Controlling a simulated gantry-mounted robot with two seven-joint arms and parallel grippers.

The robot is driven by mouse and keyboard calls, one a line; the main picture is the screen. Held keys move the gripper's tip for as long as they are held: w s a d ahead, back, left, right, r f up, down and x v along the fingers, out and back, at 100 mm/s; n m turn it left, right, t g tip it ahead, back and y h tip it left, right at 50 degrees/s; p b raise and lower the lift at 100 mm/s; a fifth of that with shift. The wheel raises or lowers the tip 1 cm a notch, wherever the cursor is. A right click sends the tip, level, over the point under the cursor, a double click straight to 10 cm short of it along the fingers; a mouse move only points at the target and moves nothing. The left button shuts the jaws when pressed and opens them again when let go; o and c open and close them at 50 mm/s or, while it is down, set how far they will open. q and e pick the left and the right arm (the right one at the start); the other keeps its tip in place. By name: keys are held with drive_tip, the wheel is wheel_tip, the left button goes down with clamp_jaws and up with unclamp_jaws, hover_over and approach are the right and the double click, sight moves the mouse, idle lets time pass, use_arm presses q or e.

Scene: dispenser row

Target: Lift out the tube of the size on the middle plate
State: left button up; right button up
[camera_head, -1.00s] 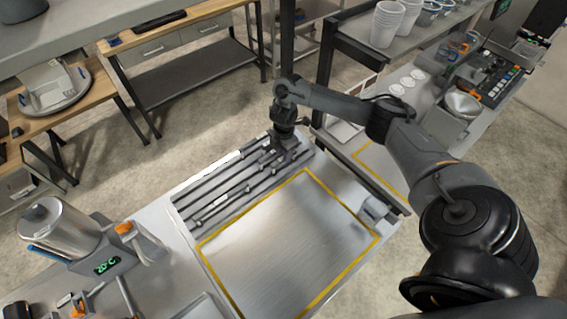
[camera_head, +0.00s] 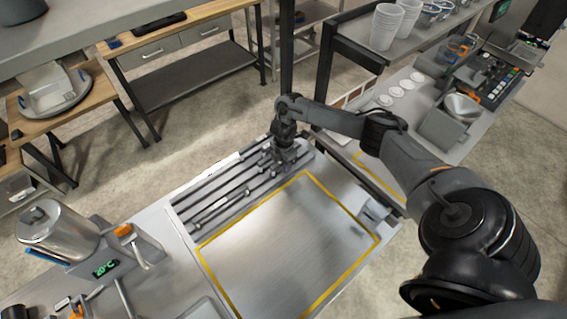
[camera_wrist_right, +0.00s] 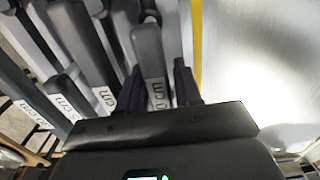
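A grey dispenser rack (camera_head: 205,201) with several parallel sloping channels lies on the steel bench. Thin grey tubes (camera_head: 222,203) lie in channels, hard to tell from the rails. My right gripper (camera_head: 284,164) is down at the rack's far right end. In the right wrist view its two dark fingers (camera_wrist_right: 159,88) stand apart, one on each side of a grey bar end with a white size plate (camera_wrist_right: 157,95). That plate ends in "0 cm"; its first part is hidden. Two other "cm" plates (camera_wrist_right: 103,98) (camera_wrist_right: 62,104) show to the left, digits unclear. My left gripper is out of view.
A yellow-outlined clear steel area (camera_head: 290,245) lies in front of the rack. A metal pot on a heater (camera_head: 60,232) stands at the left. A dark upright post and shelf frame (camera_head: 322,75) rise behind the rack, close to my right arm.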

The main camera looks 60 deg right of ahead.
drive_tip(key=shift+f, duration=0.25)
idle(0.5)
clamp_jaws()
